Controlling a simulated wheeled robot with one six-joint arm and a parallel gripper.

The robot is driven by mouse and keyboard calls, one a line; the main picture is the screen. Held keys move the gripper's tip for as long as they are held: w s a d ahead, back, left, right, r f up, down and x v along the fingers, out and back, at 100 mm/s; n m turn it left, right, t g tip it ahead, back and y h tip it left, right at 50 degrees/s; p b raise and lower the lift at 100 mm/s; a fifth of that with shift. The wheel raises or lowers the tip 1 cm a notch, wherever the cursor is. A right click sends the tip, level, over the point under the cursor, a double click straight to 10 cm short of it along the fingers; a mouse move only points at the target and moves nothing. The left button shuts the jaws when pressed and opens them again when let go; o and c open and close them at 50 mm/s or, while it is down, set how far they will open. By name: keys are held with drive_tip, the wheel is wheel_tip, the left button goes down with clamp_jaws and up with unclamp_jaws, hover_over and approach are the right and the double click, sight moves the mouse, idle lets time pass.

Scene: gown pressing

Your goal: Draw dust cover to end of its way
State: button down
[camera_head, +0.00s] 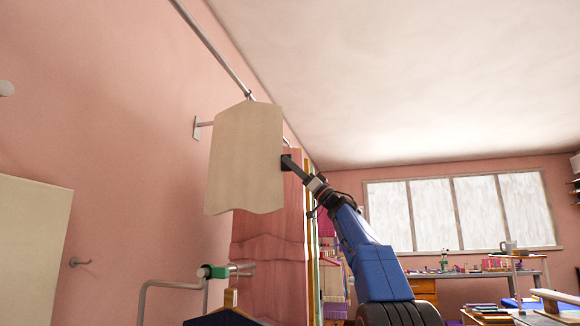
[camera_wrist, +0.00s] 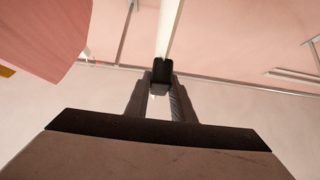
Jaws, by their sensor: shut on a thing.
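The dust cover (camera_head: 245,155) is a cream panel with a wavy lower edge, hanging from a grey rail (camera_head: 215,45) along the pink wall. My gripper (camera_head: 287,162) is at the cover's right edge, about mid-height. In the wrist view my gripper (camera_wrist: 161,80) is shut on a small black block (camera_wrist: 162,68), which looks like a grip on the cover's edge. A pale narrow strip (camera_wrist: 170,25) beyond it looks like the cover seen edge-on. The fingers partly hide the block.
A pink garment (camera_head: 268,240) hangs behind and below the cover, with other coloured garments beside it. A wall bracket (camera_head: 197,128) is left of the cover. A bent grey pipe frame (camera_head: 170,285) stands below left. A cream panel (camera_head: 30,250) is at far left.

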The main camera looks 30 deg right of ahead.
drive_tip(key=c, duration=1.5)
unclamp_jaws()
drive_tip(key=v, duration=1.7)
drive_tip(key=shift+s+f, duration=0.1)
drive_tip(key=shift+f, duration=0.1)
drive_tip(key=shift+d, duration=0.1)
